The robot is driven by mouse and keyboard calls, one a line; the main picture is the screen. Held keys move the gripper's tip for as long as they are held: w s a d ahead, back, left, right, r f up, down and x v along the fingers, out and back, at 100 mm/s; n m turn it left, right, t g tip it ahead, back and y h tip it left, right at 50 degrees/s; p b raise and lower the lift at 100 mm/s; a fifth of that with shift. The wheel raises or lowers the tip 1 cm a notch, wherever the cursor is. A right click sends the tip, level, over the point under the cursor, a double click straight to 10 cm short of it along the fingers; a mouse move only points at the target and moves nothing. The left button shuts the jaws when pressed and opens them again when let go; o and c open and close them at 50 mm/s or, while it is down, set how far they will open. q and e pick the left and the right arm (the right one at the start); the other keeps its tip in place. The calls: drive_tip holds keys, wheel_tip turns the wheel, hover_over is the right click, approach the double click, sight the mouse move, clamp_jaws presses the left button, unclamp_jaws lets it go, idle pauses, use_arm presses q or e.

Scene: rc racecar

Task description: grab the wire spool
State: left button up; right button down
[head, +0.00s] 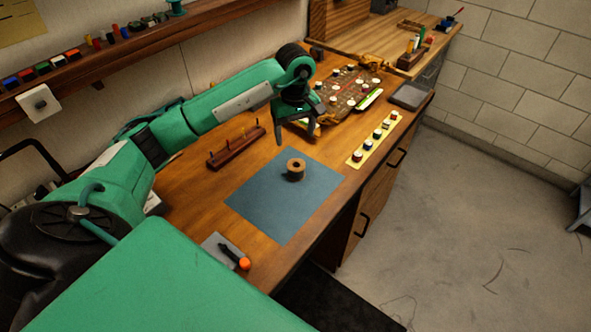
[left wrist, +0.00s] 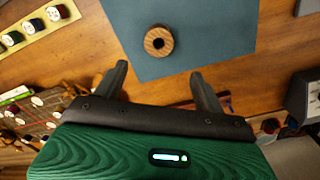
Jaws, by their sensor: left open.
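The wire spool (head: 295,169) is a small brown wooden cylinder with a dark centre hole. It stands upright on the blue mat (head: 262,205) near the mat's upper part. In the left wrist view the spool (left wrist: 158,41) lies beyond my fingertips, roughly centred between them. My left gripper (head: 297,136) is above the bench, just behind the spool and apart from it. Its two fingers are spread with nothing between them in the left wrist view (left wrist: 160,78). My right gripper is not in view.
A wooden rack (head: 237,147) with upright pegs stands left of the mat. A cluttered board (head: 345,90) is behind the gripper.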

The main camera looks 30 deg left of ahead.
use_arm(q)
drive_tip(key=p, duration=0.2)
hover_over(296, 166)
drive_tip(key=s, duration=0.1)
drive_tip(key=f, duration=0.7)
drive_tip(key=shift+s+d+f, duration=0.1)
drive_tip(key=shift+d+f, duration=0.1)
drive_tip(key=shift+d, duration=0.1)
drive_tip(key=shift+f+p, duration=0.35)
drive_tip(key=shift+p, duration=0.15)
wheel_tip(296, 166, down, 4)
drive_tip(key=shift+d+f+p, duration=0.1)
drive_tip(key=shift+p, duration=1.15)
drive_tip(key=shift+f, duration=0.3)
drive_tip(key=shift+c, duration=0.4)
drive_tip(key=c, duration=1)
